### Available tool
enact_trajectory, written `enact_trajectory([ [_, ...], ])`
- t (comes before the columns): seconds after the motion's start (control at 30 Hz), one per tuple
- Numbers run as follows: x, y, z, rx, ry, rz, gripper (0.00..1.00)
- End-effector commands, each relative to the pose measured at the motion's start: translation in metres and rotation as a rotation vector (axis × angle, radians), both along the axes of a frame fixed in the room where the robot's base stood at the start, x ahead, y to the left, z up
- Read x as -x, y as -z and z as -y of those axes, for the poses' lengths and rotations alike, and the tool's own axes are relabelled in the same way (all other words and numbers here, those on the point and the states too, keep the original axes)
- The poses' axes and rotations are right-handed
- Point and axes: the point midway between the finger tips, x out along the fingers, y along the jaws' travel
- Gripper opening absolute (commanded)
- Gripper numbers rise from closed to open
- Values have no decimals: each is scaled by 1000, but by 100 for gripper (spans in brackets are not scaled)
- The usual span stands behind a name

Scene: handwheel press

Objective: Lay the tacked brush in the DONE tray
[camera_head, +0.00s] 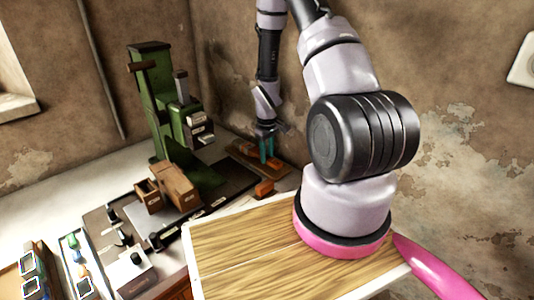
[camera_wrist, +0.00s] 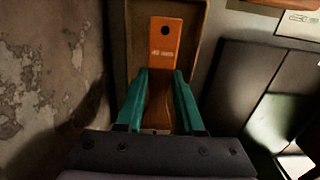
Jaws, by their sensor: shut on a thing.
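My gripper (camera_head: 267,152) is at the back corner of the bench in the head view, with its teal fingers pointing down over a shallow brown tray (camera_head: 243,149). In the wrist view, my gripper (camera_wrist: 160,77) is shut on the brush (camera_wrist: 163,45), an orange piece with a dark hole and small pale lettering. A browner part of it runs back between the fingers. The brush lies within the outline of the tray, whose rim (camera_wrist: 199,35) shows beside it. I cannot tell whether it touches the tray floor. Any bristles are hidden.
A green press (camera_head: 152,100) stands left of the tray, with small wooden boxes (camera_head: 173,187) before it. An orange block (camera_head: 264,188) lies in front of the tray. Walls close in the corner behind. A wooden board (camera_head: 245,245) fills the front.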

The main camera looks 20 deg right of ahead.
Motion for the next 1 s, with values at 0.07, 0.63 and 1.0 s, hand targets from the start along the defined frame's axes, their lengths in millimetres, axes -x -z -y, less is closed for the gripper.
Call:
enact_trajectory([
  [0.07, 0, 3, 0, 0, 0, 0, 0],
  [0.63, 0, 12, 0, 0, 0, 1, 0],
  [1.0, 0, 12, 0, 0, -1, 0, 72],
])
